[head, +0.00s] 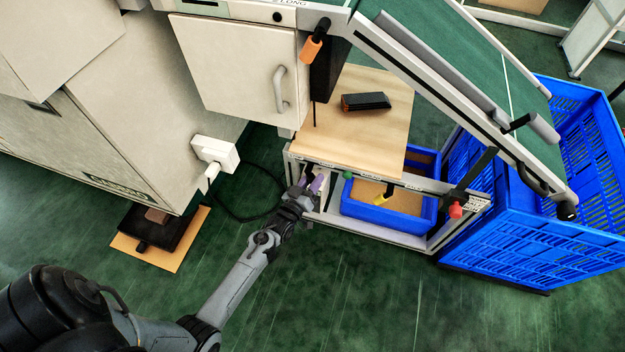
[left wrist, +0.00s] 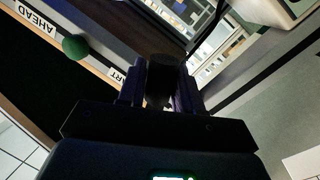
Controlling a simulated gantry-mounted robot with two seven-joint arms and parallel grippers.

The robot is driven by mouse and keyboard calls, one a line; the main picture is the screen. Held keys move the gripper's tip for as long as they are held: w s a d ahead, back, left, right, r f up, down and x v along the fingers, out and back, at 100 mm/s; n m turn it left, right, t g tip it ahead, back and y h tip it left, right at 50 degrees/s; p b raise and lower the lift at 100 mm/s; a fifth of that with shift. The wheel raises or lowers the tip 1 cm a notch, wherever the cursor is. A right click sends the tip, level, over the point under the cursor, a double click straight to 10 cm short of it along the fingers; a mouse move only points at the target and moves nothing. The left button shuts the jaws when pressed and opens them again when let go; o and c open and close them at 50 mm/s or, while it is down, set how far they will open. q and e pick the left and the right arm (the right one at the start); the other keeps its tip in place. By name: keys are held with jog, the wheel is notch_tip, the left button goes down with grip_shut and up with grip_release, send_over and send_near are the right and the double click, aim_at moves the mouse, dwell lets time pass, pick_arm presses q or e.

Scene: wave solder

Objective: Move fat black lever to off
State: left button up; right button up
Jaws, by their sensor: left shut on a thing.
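My left gripper (head: 314,186) is at the left end of the front rail of the wooden-topped bench. In the left wrist view its two fingers (left wrist: 160,90) are closed on the sides of a thick black knob, the fat black lever (left wrist: 163,72). In the head view the gripper covers this lever. The lever's base is hidden, and I cannot tell its setting. Along the same rail are a green knob (head: 348,174), which also shows in the left wrist view (left wrist: 76,47), a yellow-handled lever (head: 383,196) and a red-tipped lever (head: 456,209). My right gripper is not in view.
The bench top (head: 385,132) holds a black device (head: 365,101). A blue tray (head: 428,215) sits below it. A blue crate (head: 520,225) stands at right under the green conveyor (head: 450,50). A white box (head: 215,152) is on the cabinet at left. The front floor is clear.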

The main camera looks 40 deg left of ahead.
pick_arm(q)
jog(key=shift+s+a+r+m+p, duration=0.15)
jog(key=shift+a+m+p, duration=0.1)
jog(key=shift+m+p, duration=0.75)
jog(key=m+p, duration=0.1)
jog(key=p, duration=0.1)
jog(key=a+m+g+p, duration=0.1)
jog(key=p, duration=0.1)
jog(key=shift+s+m, duration=0.2)
jog(key=shift+m, duration=0.1)
jog(key=m+p, duration=0.1)
jog(key=a+m+p, duration=0.1)
jog(key=m+g+p, duration=0.1)
jog(key=m, duration=0.1)
jog(key=shift+s+a+y+p, duration=0.3)
jog(key=shift+y, duration=0.1)
jog(key=shift+m, duration=0.3)
jog(key=o, duration=0.9)
jog(key=shift+o, duration=0.2)
